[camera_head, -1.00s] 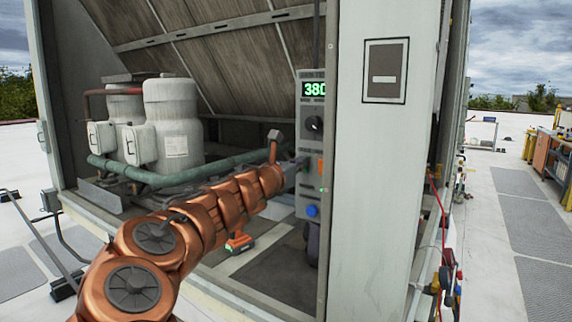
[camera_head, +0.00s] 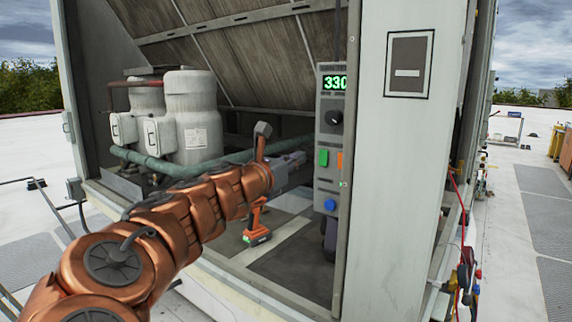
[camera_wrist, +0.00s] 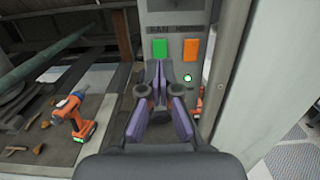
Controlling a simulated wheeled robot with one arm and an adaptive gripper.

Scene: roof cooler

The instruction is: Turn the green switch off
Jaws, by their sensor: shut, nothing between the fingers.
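The green switch (camera_head: 324,157) is on the grey control panel (camera_head: 328,110), left of an orange switch (camera_head: 340,161). In the wrist view the green switch (camera_wrist: 160,48) is just beyond my fingertips, beside the orange switch (camera_wrist: 191,49). My gripper (camera_head: 303,157) is to the left of the panel, its fingers pointing toward it. In the wrist view my gripper (camera_wrist: 158,66) has its purple fingers shut, with the tips just below the green switch. I cannot tell whether they touch the panel. A small green light (camera_wrist: 188,77) glows below the orange switch.
The panel has a lit display (camera_head: 335,82) reading 330, a black knob (camera_head: 335,117) and a blue button (camera_head: 331,204). A wide pale post (camera_head: 400,190) stands right of it. An orange drill (camera_head: 256,225) stands on the cabinet floor. White tanks (camera_head: 191,115) are at left.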

